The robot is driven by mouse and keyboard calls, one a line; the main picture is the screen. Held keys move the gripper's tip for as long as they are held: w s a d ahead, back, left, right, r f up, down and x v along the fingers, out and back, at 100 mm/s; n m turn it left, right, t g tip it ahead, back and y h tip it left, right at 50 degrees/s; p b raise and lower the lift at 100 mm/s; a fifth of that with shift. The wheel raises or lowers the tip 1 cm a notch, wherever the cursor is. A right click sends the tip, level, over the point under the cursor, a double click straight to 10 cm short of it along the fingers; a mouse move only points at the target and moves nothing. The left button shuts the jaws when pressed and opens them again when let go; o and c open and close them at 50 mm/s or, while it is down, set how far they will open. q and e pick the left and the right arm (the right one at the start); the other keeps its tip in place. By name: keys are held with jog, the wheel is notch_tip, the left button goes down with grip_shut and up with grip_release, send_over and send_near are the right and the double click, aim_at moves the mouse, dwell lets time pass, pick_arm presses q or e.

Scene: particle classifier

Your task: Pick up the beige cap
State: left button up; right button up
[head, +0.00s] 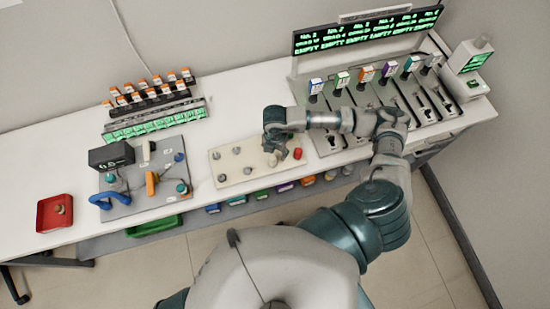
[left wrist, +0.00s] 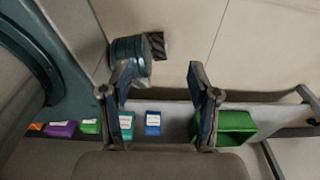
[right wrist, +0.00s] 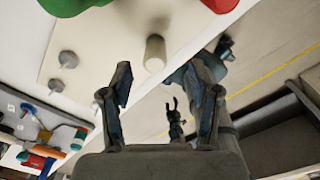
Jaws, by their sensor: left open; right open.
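A beige cylindrical cap (right wrist: 155,53) stands on the cream board (right wrist: 105,45) in the right wrist view. My right gripper (right wrist: 163,82) is open and empty, with the cap ahead between the lines of its fingers but not gripped. In the head view my right gripper (head: 281,152) is over the right end of the cream board (head: 232,181), partly hiding what is there. My left gripper (left wrist: 160,75) is open and empty in the left wrist view, over the floor and the front shelf. It does not show in the head view.
A red cap (head: 298,153) is close to my right gripper. Grey knobs (head: 236,150) stand on the board. Left are a grey tool panel (head: 125,208) and a red tray (head: 43,219). A slotted machine (head: 330,138) stands right. Coloured bins (left wrist: 152,122) line the shelf.

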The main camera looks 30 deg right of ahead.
aim_at(271, 158)
jog(key=shift+a+f, duration=0.2)
jog(key=shift+f, duration=0.1)
jog(key=f, duration=0.1)
jog(key=a+f+p, duration=0.1)
jog(key=f, duration=0.1)
jog(key=shift+w+a+f, duration=0.1)
jog(key=shift+a+f, duration=0.1)
jog(key=shift+f, duration=0.55)
jog(key=shift+d, duration=0.1)
jog(key=shift+d+f, duration=0.1)
jog(key=shift+d, duration=0.3)
jog(key=c, duration=0.4)
jog(key=shift+d, duration=0.2)
jog(key=c, duration=0.6)
jog(key=shift+a, duration=0.5)
jog(key=shift+r, duration=0.7)
notch_tip(271, 158, up, 2)
jog(key=shift+r+b, duration=0.15)
jog(key=shift+b, duration=0.35)
pick_arm(q)
jog(key=shift+s+a+f+b, duration=0.1)
jog(key=shift+a+f+b, duration=0.9)
jog(key=shift+f, duration=0.2)
pick_arm(e)
jog(key=s+a+r, duration=0.1)
jog(key=s+a, duration=0.7)
jog(key=a, duration=0.5)
jog(key=shift+s+a+r, duration=0.2)
jog(key=shift+a, duration=0.05)
